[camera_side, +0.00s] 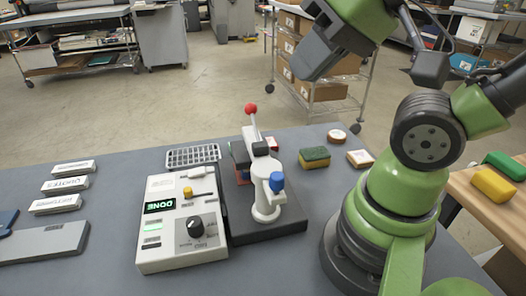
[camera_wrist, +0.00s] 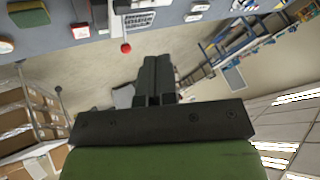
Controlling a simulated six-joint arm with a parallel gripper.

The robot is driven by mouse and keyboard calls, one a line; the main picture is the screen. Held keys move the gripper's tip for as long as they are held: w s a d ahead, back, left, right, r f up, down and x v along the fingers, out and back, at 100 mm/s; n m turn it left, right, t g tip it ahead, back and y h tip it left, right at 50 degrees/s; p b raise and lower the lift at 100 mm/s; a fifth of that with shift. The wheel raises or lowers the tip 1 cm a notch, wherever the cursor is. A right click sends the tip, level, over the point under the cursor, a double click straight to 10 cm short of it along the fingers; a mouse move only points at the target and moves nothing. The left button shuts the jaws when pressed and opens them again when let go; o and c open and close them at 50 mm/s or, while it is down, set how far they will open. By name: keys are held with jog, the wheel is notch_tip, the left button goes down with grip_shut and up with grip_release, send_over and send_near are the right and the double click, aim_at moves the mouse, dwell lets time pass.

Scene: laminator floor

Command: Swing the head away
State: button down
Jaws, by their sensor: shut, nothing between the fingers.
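The press (camera_side: 266,205) stands on a dark base plate on the grey table. Its pale head carries a blue knob (camera_side: 277,181) at the front. A lever with a red ball (camera_side: 251,108) rises up from the head. The red ball also shows in the wrist view (camera_wrist: 126,47), below the table edge. What lies under the head is largely hidden in the side view. My gripper (camera_side: 303,65) is high above the table, up and to the right of the press, clear of it. In the wrist view its dark fingers (camera_wrist: 157,62) are together and empty.
Left of the press is a control box (camera_side: 182,222) with a green display reading "DONE", a yellow button and a black dial. A grey rack (camera_side: 193,155) lies behind it. A green-topped sponge (camera_side: 314,157) and small round and square pieces lie right of the press. Labelled white bars (camera_side: 67,185) lie far left.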

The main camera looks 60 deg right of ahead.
jog(key=c, duration=1.8)
grip_release()
jog(key=o, duration=0.4)
jog(key=shift+c, duration=0.2)
jog(key=o, duration=0.4)
jog(key=shift+w+a+g, duration=0.15)
jog(key=shift+w+g, duration=0.05)
jog(key=shift+g, duration=0.2)
jog(key=shift+o, duration=0.3)
jog(key=shift+w+a+f+n+g, duration=0.1)
jog(key=shift+w+f+n+g, duration=0.15)
jog(key=shift+n+g, duration=0.2)
jog(key=n+g+h, duration=0.2)
jog(key=n+g, duration=0.1)
jog(key=g, duration=0.7)
send_near(277, 175)
jog(key=x, duration=0.9)
jog(key=shift+f, duration=0.1)
jog(key=shift+c, duration=0.5)
grip_shut()
